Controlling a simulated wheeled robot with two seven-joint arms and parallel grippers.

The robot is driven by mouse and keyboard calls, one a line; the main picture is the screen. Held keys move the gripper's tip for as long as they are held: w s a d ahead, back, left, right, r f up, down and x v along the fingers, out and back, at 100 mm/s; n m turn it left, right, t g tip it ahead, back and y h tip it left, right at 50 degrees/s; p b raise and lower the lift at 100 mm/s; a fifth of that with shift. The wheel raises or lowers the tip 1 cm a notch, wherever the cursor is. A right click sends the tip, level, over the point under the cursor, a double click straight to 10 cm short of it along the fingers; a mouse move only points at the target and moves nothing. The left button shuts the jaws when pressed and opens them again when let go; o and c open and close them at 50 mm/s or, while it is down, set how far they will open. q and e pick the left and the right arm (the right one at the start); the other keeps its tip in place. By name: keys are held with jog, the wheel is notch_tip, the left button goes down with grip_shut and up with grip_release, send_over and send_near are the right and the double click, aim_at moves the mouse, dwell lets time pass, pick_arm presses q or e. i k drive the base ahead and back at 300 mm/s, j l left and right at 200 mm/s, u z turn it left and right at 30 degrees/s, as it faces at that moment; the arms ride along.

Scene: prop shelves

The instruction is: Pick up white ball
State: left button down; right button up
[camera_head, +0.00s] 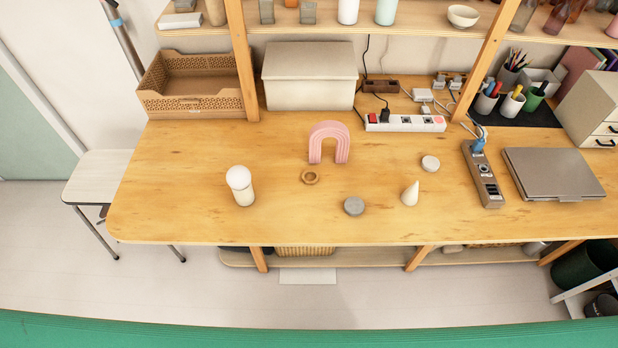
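A white ball (238,177) rests on top of a short cream cylinder (244,197), which stands upright on the left part of the wooden table (190,215). Neither of my grippers shows in the head view, so nothing is seen touching the ball.
Near the ball are a small wooden ring (310,177), a pink arch (329,143), a grey disc (354,206), a cream cone (410,194) and a pale disc (430,163). A laptop (553,174) and power strip (482,175) lie right. The table's front left is clear.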

aim_at(238, 176)
jog(key=j+z, duration=0.75)
jog(key=k+j+z, duration=0.1)
jog(key=j+z, duration=0.25)
jog(key=j, duration=0.1)
